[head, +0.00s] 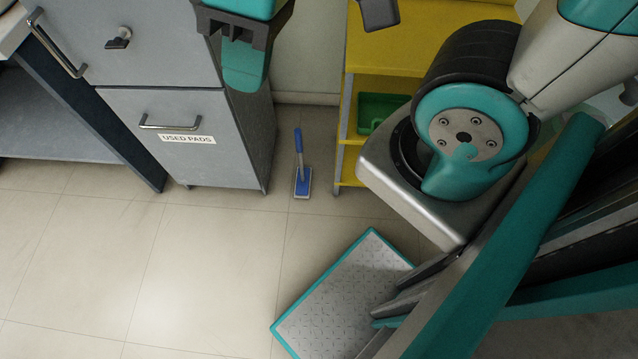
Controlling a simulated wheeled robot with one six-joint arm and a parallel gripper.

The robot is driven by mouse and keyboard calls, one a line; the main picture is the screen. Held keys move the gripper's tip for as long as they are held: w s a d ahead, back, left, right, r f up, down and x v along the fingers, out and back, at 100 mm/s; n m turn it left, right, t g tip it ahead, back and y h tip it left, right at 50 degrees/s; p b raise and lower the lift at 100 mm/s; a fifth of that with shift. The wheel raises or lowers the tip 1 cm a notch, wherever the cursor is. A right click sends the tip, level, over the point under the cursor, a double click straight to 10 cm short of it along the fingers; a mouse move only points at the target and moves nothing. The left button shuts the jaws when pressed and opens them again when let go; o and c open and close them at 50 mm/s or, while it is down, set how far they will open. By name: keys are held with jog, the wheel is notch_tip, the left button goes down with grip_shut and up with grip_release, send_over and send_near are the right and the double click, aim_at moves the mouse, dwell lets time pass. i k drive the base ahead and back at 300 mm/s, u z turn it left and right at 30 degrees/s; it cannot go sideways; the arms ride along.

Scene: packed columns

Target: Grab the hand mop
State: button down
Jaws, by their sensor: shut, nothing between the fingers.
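The hand mop (299,145) has an upright blue handle and a flat blue head with a pale edge. It stands on the floor in the gap between the grey cabinet and the yellow cart, in the middle of the head view. My gripper (244,78) hangs at the top of the view, in front of the cabinet's right side. It is teal and black, shut and empty. In the picture it is above and left of the mop, clearly apart from it. The mop is not covered by my arm.
The grey cabinet (200,160) with a "USED PADS" label (187,139) bounds the gap on the left. The yellow cart (415,45), with a green tray (378,108) on its shelf, bounds it on the right. The tiled floor (190,265) in front is clear.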

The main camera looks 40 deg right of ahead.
aim_at(303, 181)
jog(key=z, duration=0.3)
jog(key=k, duration=0.25)
jog(key=z, duration=0.95)
jog(key=k, duration=1.15)
jog(key=u, duration=0.05)
jog(key=i, duration=0.4)
jog(key=u, duration=0.85)
jog(key=i, duration=1.4)
jog(key=z, duration=0.65)
